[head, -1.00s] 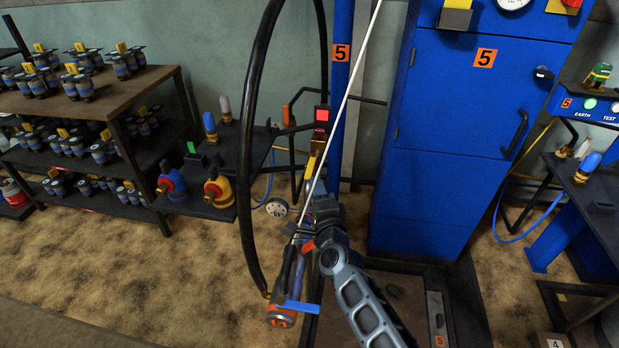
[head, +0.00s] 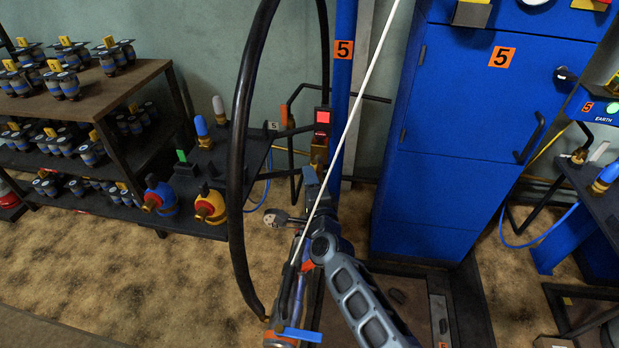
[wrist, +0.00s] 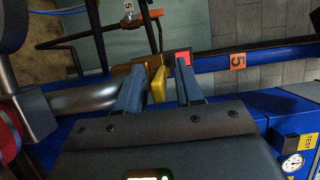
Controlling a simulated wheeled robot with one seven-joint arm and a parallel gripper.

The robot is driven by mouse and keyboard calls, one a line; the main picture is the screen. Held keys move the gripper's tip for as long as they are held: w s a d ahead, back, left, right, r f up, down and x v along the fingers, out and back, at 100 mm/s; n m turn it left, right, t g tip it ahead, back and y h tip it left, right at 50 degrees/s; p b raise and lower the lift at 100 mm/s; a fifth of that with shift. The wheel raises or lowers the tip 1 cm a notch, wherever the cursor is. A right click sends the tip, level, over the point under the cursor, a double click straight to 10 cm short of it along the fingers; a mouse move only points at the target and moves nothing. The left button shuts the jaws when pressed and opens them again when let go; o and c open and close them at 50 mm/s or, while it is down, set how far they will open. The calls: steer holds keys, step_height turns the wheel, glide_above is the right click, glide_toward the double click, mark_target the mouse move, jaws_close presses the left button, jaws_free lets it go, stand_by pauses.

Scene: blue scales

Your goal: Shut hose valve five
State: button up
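The blue post (head: 343,85) carries an orange 5 label (head: 344,50). Beside it is a dark fitting with a red square (head: 322,117); the red square (wrist: 183,58) and label also show in the wrist view. Just below the square in the head view is the brass valve part (head: 319,152). In the wrist view its yellow lever (wrist: 158,86) stands between the two fingers of my gripper (wrist: 158,92), which is open. Whether a finger touches the lever I cannot tell. In the head view my gripper (head: 312,180) hides most of the lever.
A thick black hose (head: 241,130) loops left of the post, and a thin white rod (head: 352,110) crosses before it. A blue cabinet (head: 460,150) stands right. A shelf bench (head: 90,90) with canisters and a dark side table with coloured fittings (head: 210,205) stand left.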

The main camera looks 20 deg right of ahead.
steer(key=shift+c, duration=0.5)
jaws_close()
steer(key=shift+f, duration=0.1)
